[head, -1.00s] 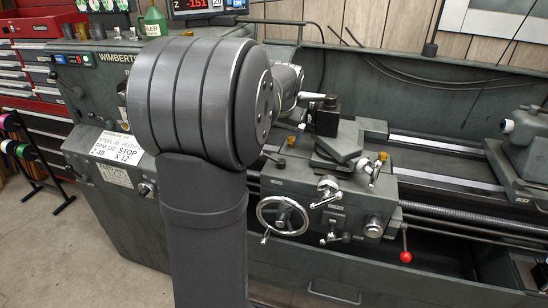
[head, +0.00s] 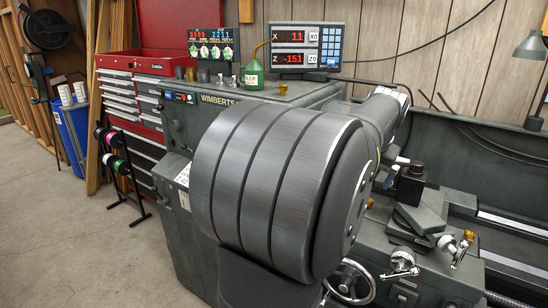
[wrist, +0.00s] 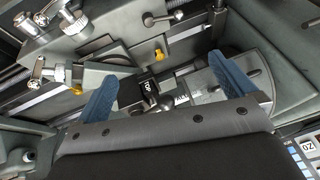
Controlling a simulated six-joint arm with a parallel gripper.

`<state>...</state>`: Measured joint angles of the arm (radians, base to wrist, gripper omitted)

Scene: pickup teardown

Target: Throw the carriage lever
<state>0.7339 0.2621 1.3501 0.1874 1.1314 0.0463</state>
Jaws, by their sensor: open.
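The lathe carriage is at the lower right of the head view, with its handwheel (head: 352,283) and a bright metal crank (head: 400,262) on the apron. No red-knobbed lever shows in either current view. In the wrist view my gripper (wrist: 163,72) has two blue fingers spread apart with nothing between them. Beyond the fingers are the dark tool-slide parts and a small yellow cap (wrist: 159,55). Crank handles (wrist: 45,72) show at the left of the wrist view. My gripper is hidden behind my arm in the head view.
The tool post (head: 410,185) stands on the carriage beside my arm. A readout (head: 306,48) and a green oil can (head: 254,72) sit on the headstock. A spool rack (head: 118,165) and blue bin (head: 72,135) stand at the left. The floor there is open.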

